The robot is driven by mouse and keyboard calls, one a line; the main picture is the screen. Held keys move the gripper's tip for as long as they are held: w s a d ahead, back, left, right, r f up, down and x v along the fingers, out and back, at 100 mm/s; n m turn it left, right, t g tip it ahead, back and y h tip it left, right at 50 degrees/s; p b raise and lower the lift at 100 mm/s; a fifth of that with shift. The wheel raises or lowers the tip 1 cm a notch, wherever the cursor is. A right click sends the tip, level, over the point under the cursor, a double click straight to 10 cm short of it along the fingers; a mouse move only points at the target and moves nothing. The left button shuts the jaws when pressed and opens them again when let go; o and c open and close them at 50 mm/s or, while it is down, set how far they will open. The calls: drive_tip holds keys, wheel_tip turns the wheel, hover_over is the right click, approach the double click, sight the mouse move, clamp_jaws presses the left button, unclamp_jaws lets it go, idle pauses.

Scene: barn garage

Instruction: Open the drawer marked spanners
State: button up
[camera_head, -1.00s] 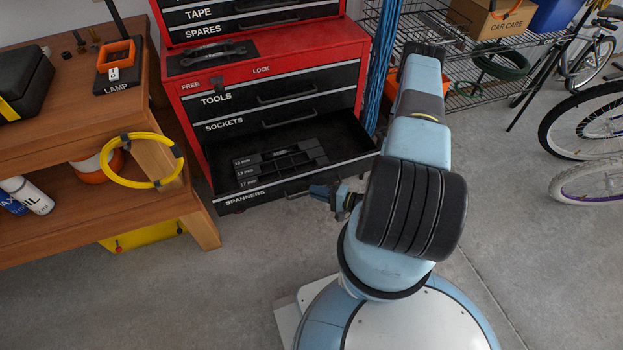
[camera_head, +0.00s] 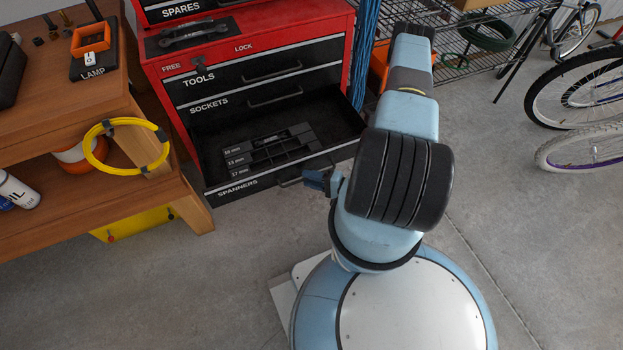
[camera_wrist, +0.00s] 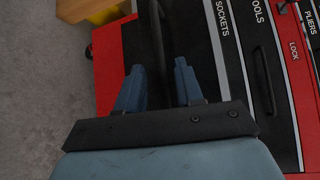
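The drawer marked spanners (camera_head: 215,195) is pulled out at the bottom of the red tool cabinet, with its inside showing. A dark tray (camera_head: 275,148) with size labels lies in it. The drawer's handle (camera_head: 290,182) is on its front. My gripper (camera_head: 318,181) is at the right part of this front, close to the handle. In the wrist view my gripper (camera_wrist: 158,85) has its two blue fingers apart, with a dark bar or edge of the drawer front running between them. Whether the fingers touch it cannot be told.
The drawers marked sockets (camera_head: 260,102) and tools (camera_head: 260,80) above are shut. A wooden bench (camera_head: 150,195) with a yellow coil (camera_head: 92,160) stands at the left. A wire shelf (camera_head: 470,45) and bicycles (camera_head: 585,95) are at the right. Concrete floor in front is clear.

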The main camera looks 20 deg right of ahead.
drive_tip(key=v, duration=1.3)
drive_tip(key=shift+s+d, duration=0.25)
drive_tip(key=shift+s, duration=0.05)
